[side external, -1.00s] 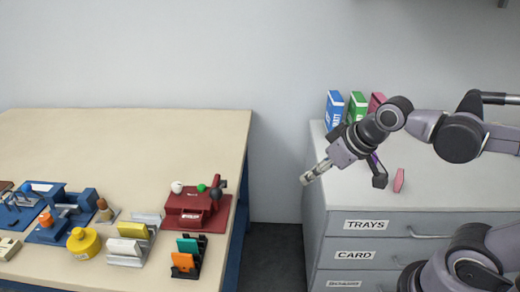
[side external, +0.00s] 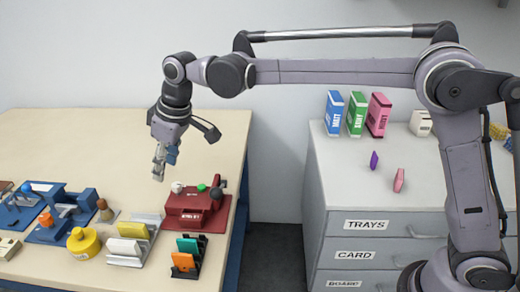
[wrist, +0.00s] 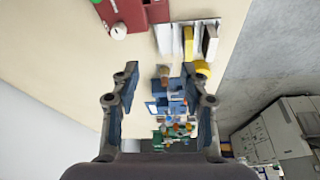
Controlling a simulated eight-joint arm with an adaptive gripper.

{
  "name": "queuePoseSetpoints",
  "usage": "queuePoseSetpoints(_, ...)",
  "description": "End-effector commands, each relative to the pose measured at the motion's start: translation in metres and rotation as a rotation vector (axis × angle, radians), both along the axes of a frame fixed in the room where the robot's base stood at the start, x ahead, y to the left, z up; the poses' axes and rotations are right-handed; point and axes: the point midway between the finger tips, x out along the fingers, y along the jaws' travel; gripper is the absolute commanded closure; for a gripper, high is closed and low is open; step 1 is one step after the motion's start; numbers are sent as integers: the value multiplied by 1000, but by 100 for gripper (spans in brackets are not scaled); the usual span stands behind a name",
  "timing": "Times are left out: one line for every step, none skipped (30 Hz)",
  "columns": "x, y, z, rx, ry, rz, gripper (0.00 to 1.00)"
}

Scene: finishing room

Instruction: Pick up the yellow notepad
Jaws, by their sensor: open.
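The yellow notepad (side external: 138,229) appears to be the yellow block standing in a light grey rack (side external: 122,262) on the bench, behind a white block (side external: 123,247). In the wrist view a yellow strip (wrist: 188,42) shows in the rack near the top. My gripper (side external: 159,172) hangs above the bench, pointing down, behind and a little right of the rack, apart from it. In the wrist view its two fingers (wrist: 160,97) are spread with nothing held between them.
A red machine (side external: 197,205) stands right of the rack. A black holder with green and orange pieces (side external: 188,258) is in front of it. A yellow round container (side external: 83,242) and blue machines (side external: 75,208) are left. The bench behind is clear.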

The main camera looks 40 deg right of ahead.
Motion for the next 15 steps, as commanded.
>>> queuePoseSetpoints(6,19,-9,-5,10,31,55)
queuePoseSetpoints(9,28,-13,-9,17,47,55)
queuePoseSetpoints(11,39,-19,-13,25,68,55)
queuePoseSetpoints(13,47,-24,-16,29,82,55)
queuePoseSetpoints(14,54,-28,-19,33,93,55)
queuePoseSetpoints(16,63,-33,-22,39,108,55)
queuePoseSetpoints(16,68,-36,-24,44,118,55)
queuePoseSetpoints(17,73,-39,-26,47,127,55)
queuePoseSetpoints(17,78,-42,-28,51,135,55)
queuePoseSetpoints(17,80,-44,-29,53,141,55)
queuePoseSetpoints(18,83,-46,-31,54,146,55)
queuePoseSetpoints(18,85,-48,-31,55,150,55)
queuePoseSetpoints(18,87,-50,-31,56,152,55)
queuePoseSetpoints(19,88,-52,-32,57,153,55)
queuePoseSetpoints(19,89,-57,-32,57,154,55)
